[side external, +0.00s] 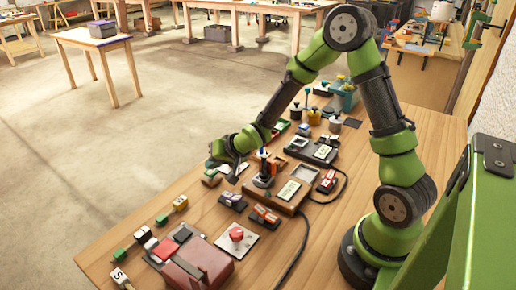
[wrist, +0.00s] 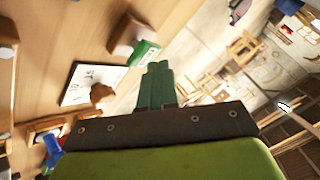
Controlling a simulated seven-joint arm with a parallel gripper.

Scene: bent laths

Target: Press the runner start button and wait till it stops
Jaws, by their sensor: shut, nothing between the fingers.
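My gripper (side external: 212,163) is over the left edge of the workbench, with its hand low near small blocks and a white plate (side external: 232,172). In the wrist view its two green fingers (wrist: 157,80) are together and empty. Left of them lies a white card (wrist: 88,84) with dark lettering I cannot read fully, and a brown knob (wrist: 102,93) shows over it. I cannot tell whether this is the runner start button. A red round button (side external: 236,234) sits on a pale plate nearer the front. Two boxes with pale displays (side external: 289,190) (side external: 322,152) stand on the bench; their readings are too small.
A green-faced block (wrist: 145,52) is close to the fingers. A dark red box (side external: 197,266) is at the bench front. Several small blocks line the left edge. Pots (side external: 314,117) stand further back, and dark cables cross the right side. Open floor lies left.

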